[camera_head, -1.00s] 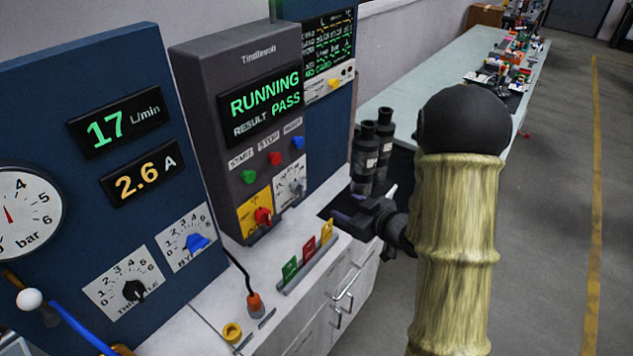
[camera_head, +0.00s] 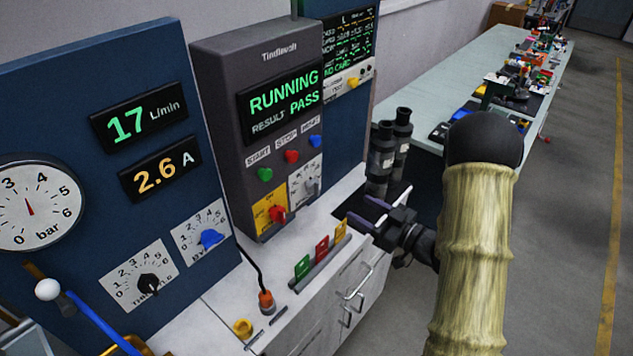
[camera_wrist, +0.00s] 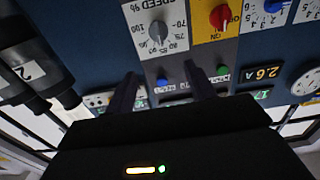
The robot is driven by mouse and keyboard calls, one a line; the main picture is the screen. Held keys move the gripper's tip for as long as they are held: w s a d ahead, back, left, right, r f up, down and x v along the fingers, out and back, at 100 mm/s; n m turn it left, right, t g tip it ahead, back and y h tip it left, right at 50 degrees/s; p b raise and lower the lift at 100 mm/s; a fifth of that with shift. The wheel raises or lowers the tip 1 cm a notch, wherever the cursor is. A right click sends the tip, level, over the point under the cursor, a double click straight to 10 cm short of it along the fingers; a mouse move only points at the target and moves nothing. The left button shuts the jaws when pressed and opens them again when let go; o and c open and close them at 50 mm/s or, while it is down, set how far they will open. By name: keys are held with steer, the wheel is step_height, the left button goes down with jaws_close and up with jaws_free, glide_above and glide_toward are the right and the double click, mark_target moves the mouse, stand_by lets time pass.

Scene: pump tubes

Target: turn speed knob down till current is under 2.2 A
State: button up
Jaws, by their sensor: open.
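The speed knob is a small grey knob on a white dial plate, right of the red knob on yellow, in the head view (camera_head: 312,186). In the wrist view the same speed knob (camera_wrist: 157,31) appears upside down under the lettering "SPEED %". The current display (camera_head: 159,175) reads 2.6 A. My gripper (camera_head: 378,206) is open and empty, in front of the console and to the right of the speed knob, apart from it. In the wrist view its two dark fingers (camera_wrist: 161,75) are spread, with the knob beyond and above their tips.
A red switch (camera_head: 277,214) on a yellow plate sits beside the speed dial. Green, red and blue buttons are above. Coloured cards (camera_head: 321,249) stand in a rack on the white counter below. Black cylinders (camera_head: 381,155) stand behind my gripper. The screen (camera_head: 283,102) reads RUNNING, RESULT PASS.

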mark_target(316, 181)
steer(key=p+x, duration=0.4)
steer(key=x, duration=1)
steer(key=shift+w+a, duration=0.1)
steer(key=shift+a, duration=0.1)
steer(key=shift+w+a, duration=0.35)
steer(key=shift+w, duration=0.1)
steer(key=shift+c, duration=0.2)
steer(key=c, duration=0.3)
steer(key=shift+f, duration=0.1)
steer(key=c, duration=0.6)
